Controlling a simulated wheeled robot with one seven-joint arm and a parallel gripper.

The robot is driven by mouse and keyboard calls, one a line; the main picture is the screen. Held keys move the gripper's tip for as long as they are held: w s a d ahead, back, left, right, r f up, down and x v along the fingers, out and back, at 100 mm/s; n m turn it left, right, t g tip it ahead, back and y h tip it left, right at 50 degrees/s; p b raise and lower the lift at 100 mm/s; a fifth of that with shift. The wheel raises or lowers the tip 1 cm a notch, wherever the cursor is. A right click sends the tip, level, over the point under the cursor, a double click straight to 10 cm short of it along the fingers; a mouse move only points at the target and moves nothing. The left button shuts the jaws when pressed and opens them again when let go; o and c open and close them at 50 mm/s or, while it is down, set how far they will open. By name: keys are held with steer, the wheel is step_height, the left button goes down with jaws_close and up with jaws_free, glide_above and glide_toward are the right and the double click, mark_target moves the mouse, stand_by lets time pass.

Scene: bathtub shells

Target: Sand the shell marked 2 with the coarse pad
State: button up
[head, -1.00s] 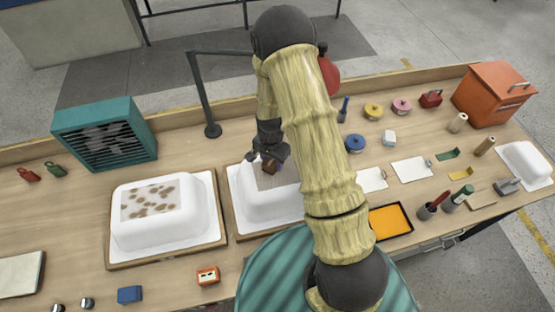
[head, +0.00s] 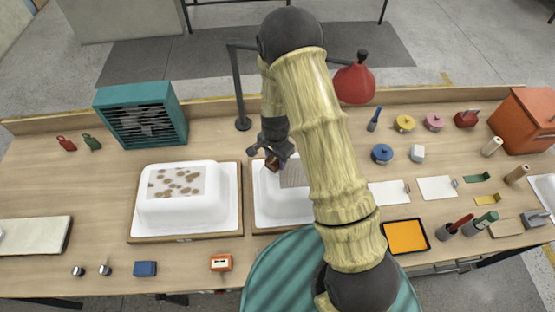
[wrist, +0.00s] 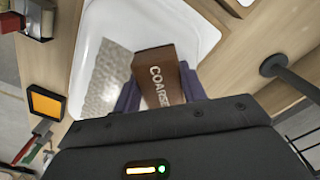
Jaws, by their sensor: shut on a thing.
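My gripper (head: 273,157) is shut on the coarse pad (head: 271,164), a brown block. In the wrist view the pad (wrist: 160,75) shows the word COARSE between my fingers. The pad is over the white shell (head: 285,210) at the middle of the bench, at the left edge of its grey rough patch (head: 294,176). I cannot tell whether it touches the surface. The patch (wrist: 106,85) also shows beside the pad in the wrist view. My arm hides the shell's right part. Another white shell (head: 185,212), with a brown-spotted patch, stands to the left. I can read no number on either shell.
A dark lamp stand (head: 239,90) rises behind the middle shell. A teal fan box (head: 142,115) stands at the back left. An orange tray (head: 405,236), blue tin (head: 382,153) and white cards are on the right.

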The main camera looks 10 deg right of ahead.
steer(key=shift+r+p, duration=1.65)
steer(key=shift+r, duration=1.15)
steer(key=shift+w, duration=0.1)
